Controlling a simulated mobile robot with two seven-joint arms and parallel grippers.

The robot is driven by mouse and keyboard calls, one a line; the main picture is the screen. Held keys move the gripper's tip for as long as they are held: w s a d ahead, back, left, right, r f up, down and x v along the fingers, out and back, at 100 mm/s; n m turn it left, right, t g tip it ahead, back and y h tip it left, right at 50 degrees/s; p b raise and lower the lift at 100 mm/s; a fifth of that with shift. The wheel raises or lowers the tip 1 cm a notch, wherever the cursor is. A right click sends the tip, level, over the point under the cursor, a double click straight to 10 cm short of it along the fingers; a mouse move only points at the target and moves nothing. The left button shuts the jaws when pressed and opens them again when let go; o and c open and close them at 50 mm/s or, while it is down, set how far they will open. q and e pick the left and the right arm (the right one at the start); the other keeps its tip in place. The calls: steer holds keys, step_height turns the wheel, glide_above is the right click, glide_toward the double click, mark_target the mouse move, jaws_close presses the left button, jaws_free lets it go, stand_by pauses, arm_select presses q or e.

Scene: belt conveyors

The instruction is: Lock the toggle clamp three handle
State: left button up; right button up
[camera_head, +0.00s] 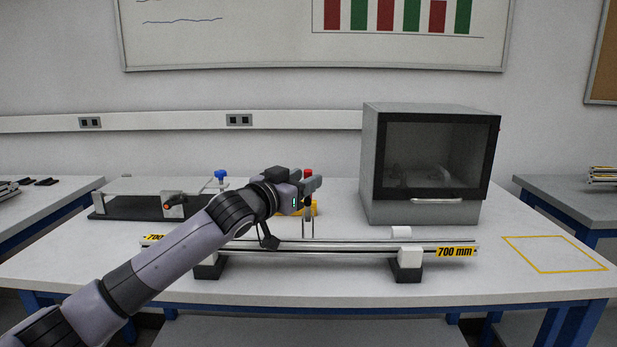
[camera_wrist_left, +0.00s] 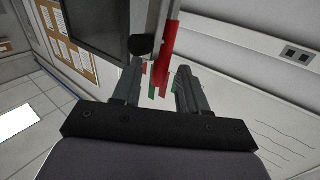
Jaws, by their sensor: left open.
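A toggle clamp with a red handle top (camera_head: 308,172) stands upright behind my left gripper on the table, with a yellow part (camera_head: 314,208) low down. The gripper and wrist hide much of it. My left gripper (camera_head: 312,183) is open, its fingers close to the red top. In the left wrist view the open fingers (camera_wrist_left: 157,88) point along a long red handle (camera_wrist_left: 168,45), with a grey bar and a black round tip (camera_wrist_left: 142,45) beside it. I cannot tell whether a finger touches it. The right gripper is not in view.
A rail marked 700 mm (camera_head: 436,252) on black feet crosses the table front. A grey cabinet with a dark window (camera_head: 430,155) stands at the right. A yellow-outlined square (camera_head: 545,268) is empty.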

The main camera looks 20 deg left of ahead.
arm_select(q)
steer(key=shift+x, duration=1.1)
jaws_close()
